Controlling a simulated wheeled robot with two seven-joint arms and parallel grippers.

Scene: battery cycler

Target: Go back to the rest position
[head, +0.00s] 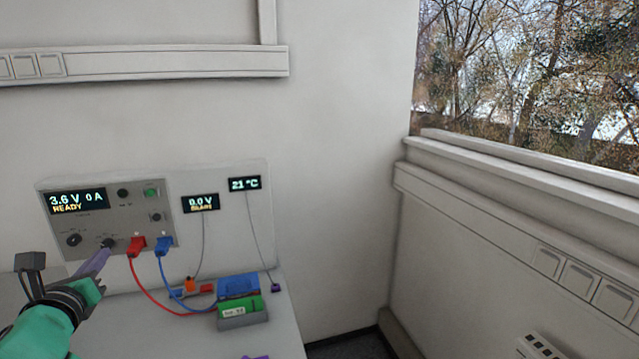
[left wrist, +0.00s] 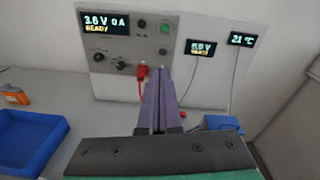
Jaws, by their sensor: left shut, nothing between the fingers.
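My left gripper (head: 106,250) reaches in from the lower left in the head view, its purple fingers in front of the lower part of the battery cycler (head: 125,196). In the left wrist view the fingers (left wrist: 160,72) lie together, shut and empty, pointing toward the cycler panel. The cycler's screen (head: 77,202) reads 3.6 V, 0 A, READY. A red plug (head: 137,246) and a blue plug (head: 163,245) sit in its front, just right of my left fingertips. I cannot tell whether the fingertips touch the panel. My right gripper is not identifiable.
A green battery (head: 241,306) sits in a grey holder (head: 245,320) on the table, with red and blue cables leading to it. A blue box (head: 238,285) stands behind it. A blue tray (left wrist: 30,140) lies at the left in the wrist view. The window wall is at right.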

